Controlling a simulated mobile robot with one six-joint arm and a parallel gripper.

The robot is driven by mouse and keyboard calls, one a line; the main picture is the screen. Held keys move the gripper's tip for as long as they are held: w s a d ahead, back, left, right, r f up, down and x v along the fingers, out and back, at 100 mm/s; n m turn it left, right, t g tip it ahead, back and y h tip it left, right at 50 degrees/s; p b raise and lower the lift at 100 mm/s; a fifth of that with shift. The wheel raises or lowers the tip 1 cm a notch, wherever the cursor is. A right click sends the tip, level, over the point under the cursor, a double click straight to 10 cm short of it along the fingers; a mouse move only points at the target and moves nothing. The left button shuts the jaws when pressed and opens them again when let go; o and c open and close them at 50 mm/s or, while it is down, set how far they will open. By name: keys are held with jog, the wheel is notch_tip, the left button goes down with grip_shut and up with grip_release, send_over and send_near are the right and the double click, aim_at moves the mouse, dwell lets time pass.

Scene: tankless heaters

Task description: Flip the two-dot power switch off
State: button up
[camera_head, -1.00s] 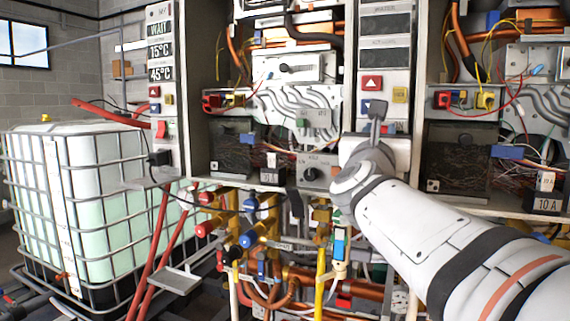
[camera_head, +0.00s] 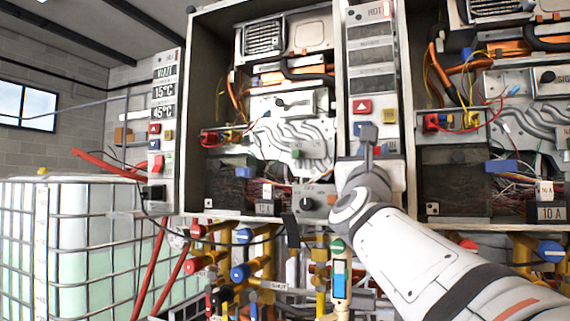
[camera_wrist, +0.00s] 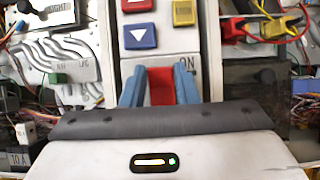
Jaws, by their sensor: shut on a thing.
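A red rocker switch (camera_wrist: 160,86) sits low on the middle control panel, with "ON" lettering beside it, in the wrist view. My gripper (camera_wrist: 160,72) has its two blue fingers on either side of the switch and is shut on it. In the head view my gripper (camera_head: 368,138) is at the lower part of the middle panel (camera_head: 372,58) and hides the switch there. I cannot make out the dot marking that tells this switch apart.
Above the switch are a red button (camera_wrist: 137,5), a blue button (camera_wrist: 139,36) and a yellow button (camera_wrist: 184,12). A left panel (camera_head: 165,70) has its own red switch (camera_head: 156,165). Open heater cabinets with loose wiring flank my arm. Pipes and valves (camera_head: 240,272) run below.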

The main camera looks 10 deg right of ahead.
dwell(0.3)
jog(key=o, duration=1)
